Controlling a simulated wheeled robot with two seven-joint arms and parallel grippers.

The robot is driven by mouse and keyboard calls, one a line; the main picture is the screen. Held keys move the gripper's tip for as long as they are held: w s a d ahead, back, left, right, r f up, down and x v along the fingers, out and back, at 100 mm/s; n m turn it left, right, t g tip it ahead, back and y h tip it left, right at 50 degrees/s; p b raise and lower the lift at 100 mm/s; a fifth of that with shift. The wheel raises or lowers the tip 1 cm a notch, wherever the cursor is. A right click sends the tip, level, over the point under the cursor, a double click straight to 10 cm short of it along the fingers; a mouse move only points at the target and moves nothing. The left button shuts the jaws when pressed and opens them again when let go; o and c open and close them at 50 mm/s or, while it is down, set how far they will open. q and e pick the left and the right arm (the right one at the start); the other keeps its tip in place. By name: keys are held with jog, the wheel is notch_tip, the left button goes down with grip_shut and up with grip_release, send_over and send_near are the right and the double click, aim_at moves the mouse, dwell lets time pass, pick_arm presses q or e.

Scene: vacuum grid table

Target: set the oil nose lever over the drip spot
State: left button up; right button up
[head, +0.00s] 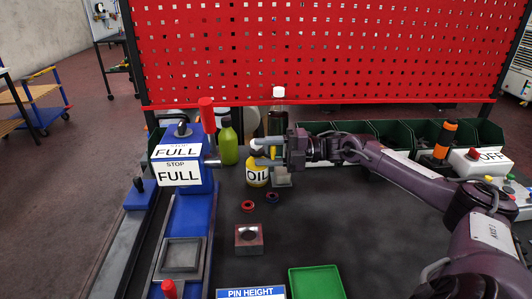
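A yellow oil can (257,177) with an OIL label stands on the dark table, just left of centre. My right gripper (260,151) reaches in from the right, its fingers pointing left at the can's top. The fingers look apart, one above the other, with a small yellowish part near them. I cannot tell whether they touch it. The nose lever is not clearly made out beside the fingers. A small grey plate (283,181) lies under my gripper. A metal block with a dark round top (249,237) stands nearer; I cannot tell which mark is the drip spot. My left gripper is out of view.
A blue fixture with FULL signs (180,176) and a red handle (206,115) stands at left. A green bottle (228,146) and a dark bottle (278,122) stand behind the can. Red (248,206) and dark blue (272,197) rings and a green tray (316,283) lie nearer.

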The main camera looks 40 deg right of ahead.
jog(key=shift+d+f, duration=0.1)
jog(key=shift+s+d+f, duration=0.1)
jog(key=shift+s+d, duration=0.15)
jog(key=shift+d, duration=0.1)
jog(key=v, duration=0.6)
jog(key=shift+s+d+b, duration=0.25)
jog(key=shift+d+b, duration=0.05)
jog(key=shift+b, duration=0.15)
